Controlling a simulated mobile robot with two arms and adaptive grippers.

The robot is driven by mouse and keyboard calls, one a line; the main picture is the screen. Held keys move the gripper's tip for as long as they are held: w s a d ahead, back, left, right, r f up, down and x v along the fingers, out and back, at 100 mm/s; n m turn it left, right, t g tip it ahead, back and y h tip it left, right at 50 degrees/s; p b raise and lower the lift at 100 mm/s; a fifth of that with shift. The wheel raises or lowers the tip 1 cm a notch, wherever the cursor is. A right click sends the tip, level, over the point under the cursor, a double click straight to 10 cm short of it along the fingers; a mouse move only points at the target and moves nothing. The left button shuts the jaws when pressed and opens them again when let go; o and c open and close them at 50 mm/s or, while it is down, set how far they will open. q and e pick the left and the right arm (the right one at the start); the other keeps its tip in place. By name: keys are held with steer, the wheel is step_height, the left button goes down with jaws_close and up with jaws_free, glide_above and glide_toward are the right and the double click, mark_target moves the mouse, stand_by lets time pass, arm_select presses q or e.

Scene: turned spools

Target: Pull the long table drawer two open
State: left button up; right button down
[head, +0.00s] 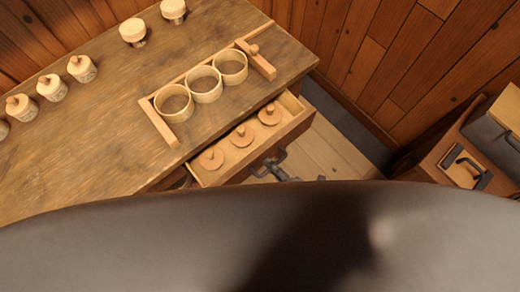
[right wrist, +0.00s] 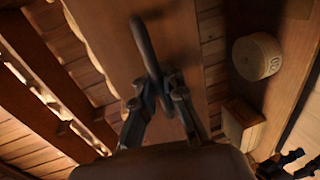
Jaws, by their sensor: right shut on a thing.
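The long table drawer (head: 228,171) stands partly out from under the worn wooden table top. Three round wooden lids with knobs (head: 241,136) lie inside it. My right gripper (head: 276,168) is at the drawer's outer front, partly hidden by a dark part of my own body. In the right wrist view my right gripper (right wrist: 162,90) is shut on the dark bar handle (right wrist: 142,42) of the drawer front. A dark jointed shape (right wrist: 290,163) at that view's lower right looks like my left gripper. Its jaws are unclear, and it does not show in the head view.
Three open wooden rings (head: 204,84) stand in a row in a wooden frame (head: 165,128) on the table top (head: 100,125). Several lidded pots (head: 52,88) stand near its back edge. A brown cabinet (head: 450,150) is at right. Floor (head: 325,160) shows between.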

steer(key=f+v, duration=0.2)
steer(key=v, duration=1.1)
steer(key=shift+s+d+f+p, duration=0.25)
steer(key=shift+s+d+p, duration=0.15)
steer(key=shift+s+p, duration=0.1)
steer(key=c, duration=1.7)
jaws_free()
steer(key=v, duration=1.2)
steer(key=shift+s, duration=0.1)
